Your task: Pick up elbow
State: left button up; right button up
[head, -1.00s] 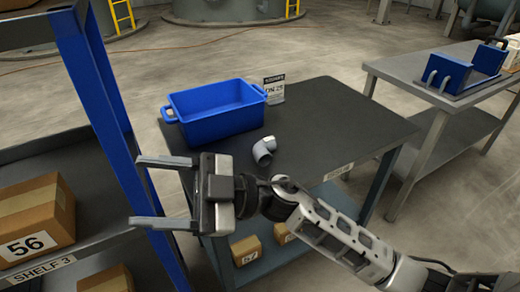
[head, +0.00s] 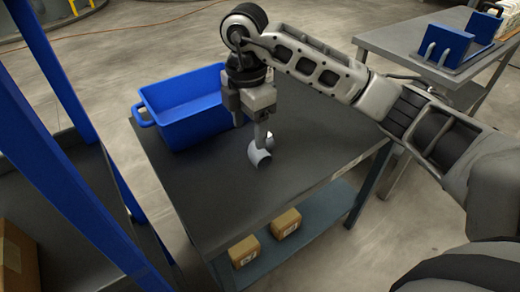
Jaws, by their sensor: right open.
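The elbow (head: 257,156) is a light grey pipe bend lying on the dark top of the table (head: 210,205). My right gripper (head: 262,138) points down over the elbow, with its fingers at or just above it. The one finger that shows clearly overlaps the elbow's upper part and hides some of it. I cannot tell whether the fingers touch it. The gripper is open. My left gripper is not in view.
A blue bin (head: 185,112) stands on the table just left of my right gripper. Cardboard boxes (head: 244,251) sit on the lower shelf. A blue-posted rack (head: 85,195) is close on the left. Another table (head: 400,38) with blue holders stands at the back right.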

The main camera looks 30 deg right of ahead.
send_over(252, 160)
jog(key=f, duration=0.4)
jog(key=shift+a+f, duration=0.2)
jog(key=shift+a, duration=0.05)
jog(key=f, duration=0.5)
jog(key=shift+d+f, duration=0.1)
jog(key=shift+d, duration=0.15)
grip_shut()
